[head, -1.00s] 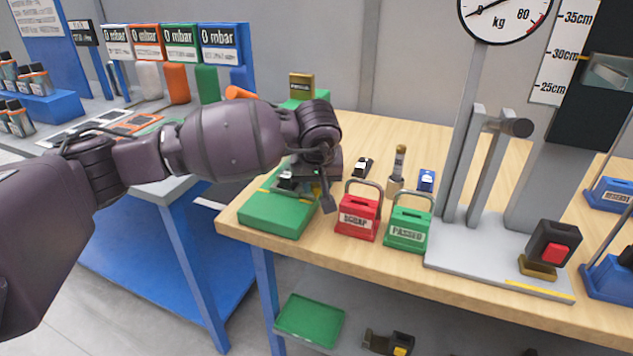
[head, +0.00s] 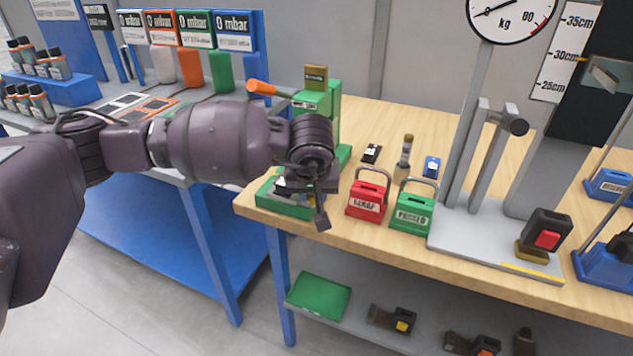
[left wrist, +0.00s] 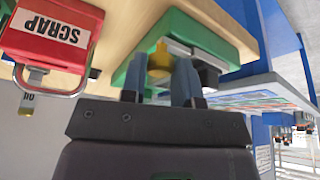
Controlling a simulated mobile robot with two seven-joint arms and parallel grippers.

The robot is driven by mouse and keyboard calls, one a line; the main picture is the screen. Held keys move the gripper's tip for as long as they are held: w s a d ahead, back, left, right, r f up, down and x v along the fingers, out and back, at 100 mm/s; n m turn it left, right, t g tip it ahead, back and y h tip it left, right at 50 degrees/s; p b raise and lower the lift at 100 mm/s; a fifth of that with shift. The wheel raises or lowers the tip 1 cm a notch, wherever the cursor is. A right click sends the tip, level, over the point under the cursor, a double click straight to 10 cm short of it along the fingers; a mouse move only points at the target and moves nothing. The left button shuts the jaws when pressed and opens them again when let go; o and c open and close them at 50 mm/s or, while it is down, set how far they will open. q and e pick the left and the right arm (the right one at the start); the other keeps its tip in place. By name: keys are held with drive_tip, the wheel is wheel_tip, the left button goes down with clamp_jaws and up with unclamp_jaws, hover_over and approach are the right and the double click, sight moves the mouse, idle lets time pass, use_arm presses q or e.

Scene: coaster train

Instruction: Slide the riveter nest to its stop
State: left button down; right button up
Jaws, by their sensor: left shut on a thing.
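The green riveter (head: 318,103) stands at the table's left end, with an orange lever and its green base reaching toward the front edge. My left gripper (head: 303,187) is over the front part of this base, and its fingers are largely hidden by the wrist in the head view. In the left wrist view, the left gripper (left wrist: 158,78) is shut on a brass-coloured knob (left wrist: 160,60) at the riveter's green base (left wrist: 122,75). A grey plate and a dark block show beside the fingers; the nest's outline is mostly hidden. My right gripper is not in view.
A red SCRAP box (head: 367,199) and a green PASSED box (head: 411,212) stand close to the right of my left gripper. A blue-framed bench (head: 203,215) lies to the left.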

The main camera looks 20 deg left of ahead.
use_arm(q)
drive_tip(key=shift+s+f, duration=0.1)
drive_tip(key=shift+s, duration=0.05)
drive_tip(key=c, duration=1.2)
unclamp_jaws()
drive_tip(key=o, duration=0.3)
drive_tip(key=shift+s, duration=0.15)
drive_tip(key=shift+o, duration=0.2)
drive_tip(key=shift+r, duration=0.4)
drive_tip(key=p+v, duration=0.1)
drive_tip(key=v, duration=0.9)
